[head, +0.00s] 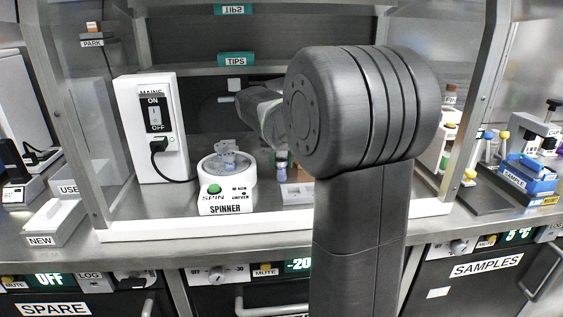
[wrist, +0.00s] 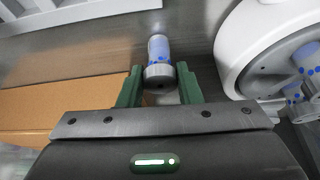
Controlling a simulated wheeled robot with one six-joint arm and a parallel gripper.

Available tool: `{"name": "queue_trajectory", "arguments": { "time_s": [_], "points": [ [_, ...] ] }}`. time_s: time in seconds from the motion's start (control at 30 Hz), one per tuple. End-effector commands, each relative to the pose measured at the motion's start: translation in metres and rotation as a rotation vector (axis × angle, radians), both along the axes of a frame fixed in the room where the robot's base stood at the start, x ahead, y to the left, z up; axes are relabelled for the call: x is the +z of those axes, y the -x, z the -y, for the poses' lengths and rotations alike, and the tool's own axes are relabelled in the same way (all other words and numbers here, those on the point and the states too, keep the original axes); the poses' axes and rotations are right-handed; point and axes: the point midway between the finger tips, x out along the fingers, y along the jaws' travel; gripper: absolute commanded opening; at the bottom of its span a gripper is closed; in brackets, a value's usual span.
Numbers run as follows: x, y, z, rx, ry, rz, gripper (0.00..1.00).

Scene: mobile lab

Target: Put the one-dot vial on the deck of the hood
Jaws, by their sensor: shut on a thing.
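My gripper (wrist: 159,88) has green fingers that are shut on a vial (wrist: 159,52) with a grey cap and a pale body with blue dot marks. I cannot tell for sure how many dots mark it. The vial's far end points away from the wrist, over the grey deck (wrist: 200,35). In the head view the green fingertips and the pale vial (head: 281,173) show low over the hood deck, right of the spinner, partly hidden by my arm. I cannot tell whether the vial touches the deck.
The white spinner (head: 227,188) stands close by on the left in the head view; its rotor holds blue-dotted vials (wrist: 306,85) in the wrist view. A switch box (head: 152,128) with a cable stands behind it. An orange-brown surface (wrist: 70,105) lies left of my gripper.

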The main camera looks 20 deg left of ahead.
Motion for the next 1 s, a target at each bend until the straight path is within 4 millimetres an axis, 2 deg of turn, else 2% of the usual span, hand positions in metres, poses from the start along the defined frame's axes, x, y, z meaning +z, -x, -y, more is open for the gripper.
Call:
{"name": "queue_trajectory", "arguments": {
  "time_s": [0.17, 0.2, 0.3, 0.67, 0.77, 1.0],
  "points": [
    [-0.003, 0.0, 0.0, 0.0, 0.0, -0.001, 0.1],
    [-0.003, 0.0, 0.0, 0.0, 0.0, 0.0, 0.33],
    [-0.003, 0.0, 0.0, 0.0, 0.0, 0.0, 0.53],
    [0.003, 0.0, 0.0, 0.0, 0.0, 0.001, 0.53],
    [0.016, 0.004, 0.002, 0.0, -0.003, 0.003, 0.53],
    [0.064, 0.021, 0.011, 0.0, -0.002, 0.002, 0.53]
  ]
}}
